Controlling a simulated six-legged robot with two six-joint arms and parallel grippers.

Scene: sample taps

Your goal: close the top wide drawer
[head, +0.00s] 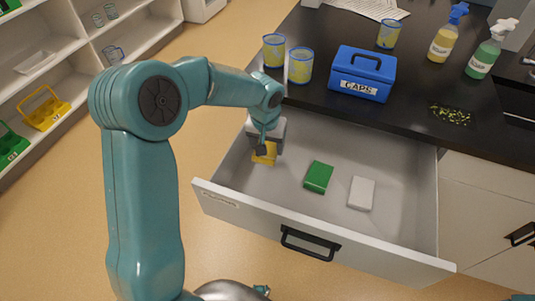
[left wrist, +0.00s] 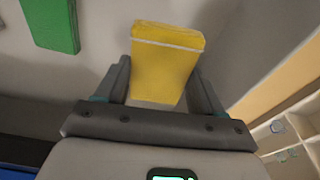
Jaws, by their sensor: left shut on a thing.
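The top wide drawer (head: 225,199) stands pulled out from under the black counter, with a dark bar handle (head: 310,243) on its white front. My left gripper (head: 264,143) reaches down inside the drawer at its left side. It is shut on a yellow block (head: 265,157), which also shows between the two fingers in the left wrist view (left wrist: 166,65). A green block (head: 318,177) and a white block (head: 361,193) lie on the drawer floor, to the right of the gripper. My right gripper is not in view.
On the counter (head: 400,112) stand a blue CAPS box (head: 362,78), yellow cups (head: 300,65) and two spray bottles (head: 447,35). Shelves (head: 40,55) with a yellow carrier (head: 45,108) are at the left. Floor in front of the drawer is partly clear.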

